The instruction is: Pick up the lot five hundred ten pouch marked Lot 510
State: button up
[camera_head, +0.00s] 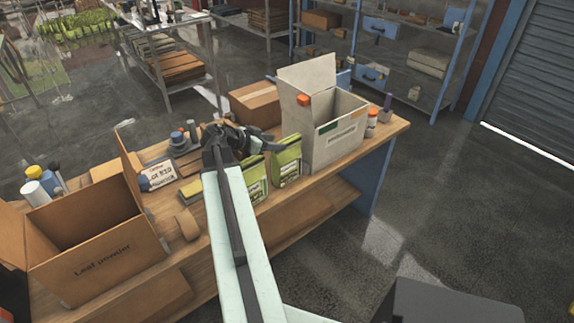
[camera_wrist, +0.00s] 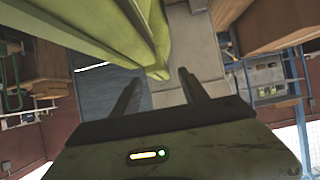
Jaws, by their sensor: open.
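Two green pouches with pale labels stand upright on the wooden workbench (camera_head: 222,232). The left pouch (camera_head: 256,184) is partly hidden by my arm, and the right pouch (camera_head: 287,160) stands against the beige box. Their lot numbers are too small to read. A white card (camera_head: 159,175) to the left carries print that seems to read Lot 510. My gripper (camera_head: 270,146) is open and empty, above and between the pouch tops. In the wrist view, my gripper's two fingers (camera_wrist: 158,88) are apart, with a green pouch (camera_wrist: 105,28) close beyond them at upper left.
An open beige box (camera_head: 335,135) stands right of the pouches, with a closed cardboard box (camera_head: 256,103) behind. An open cardboard box (camera_head: 90,250) fills the bench's left end.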

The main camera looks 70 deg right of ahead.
aim_at(283, 142)
jog(key=b+x, duration=0.1)
jog(key=x, duration=0.3)
jog(key=shift+s+d+b, duration=0.3)
jog(key=shift+d+b, duration=0.05)
grip_shut()
dwell(0.9)
